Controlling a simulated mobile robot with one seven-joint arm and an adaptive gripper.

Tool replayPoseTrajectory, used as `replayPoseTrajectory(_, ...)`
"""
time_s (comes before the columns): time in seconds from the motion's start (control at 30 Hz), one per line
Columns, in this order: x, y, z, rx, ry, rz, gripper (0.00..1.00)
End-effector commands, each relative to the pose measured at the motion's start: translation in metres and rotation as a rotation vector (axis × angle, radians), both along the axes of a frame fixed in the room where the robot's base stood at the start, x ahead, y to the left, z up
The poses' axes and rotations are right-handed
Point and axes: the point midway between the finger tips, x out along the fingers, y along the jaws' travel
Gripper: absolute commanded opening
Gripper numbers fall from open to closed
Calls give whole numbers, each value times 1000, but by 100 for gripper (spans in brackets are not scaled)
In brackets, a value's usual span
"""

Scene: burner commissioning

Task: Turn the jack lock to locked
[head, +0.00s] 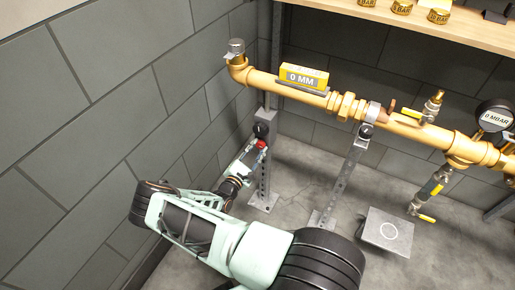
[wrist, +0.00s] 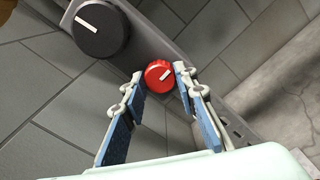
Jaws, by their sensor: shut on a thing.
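The jack lock appears to be the small red knob (wrist: 158,75) with a white pointer line, on the grey jack post (head: 266,180). In the wrist view its line points up and to the right. The red knob also shows in the head view (head: 261,144). My gripper (wrist: 158,80) has its two fingertips on either side of the red knob and is shut on it. A larger black knob (wrist: 100,28) with a white line sits above it on the same post, also seen in the head view (head: 261,129). No lock markings are readable.
A yellow gas pipe (head: 262,82) runs above, carrying a level marked "0 MM" (head: 304,76). A second post (head: 346,175) stands to the right, beside a grey floor plate (head: 388,230). A block wall (head: 100,110) is close on the left. A gauge (head: 495,116) reads "0 MBAR".

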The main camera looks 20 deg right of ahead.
Motion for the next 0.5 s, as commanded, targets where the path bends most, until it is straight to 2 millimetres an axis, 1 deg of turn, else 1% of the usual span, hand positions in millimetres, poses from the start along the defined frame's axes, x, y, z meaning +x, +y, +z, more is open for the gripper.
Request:
replayPoseTrajectory(0.47,0,0,1,7,-14,-1,2)
replayPoseTrajectory(0.5,0,0,1,7,-14,-1,30)
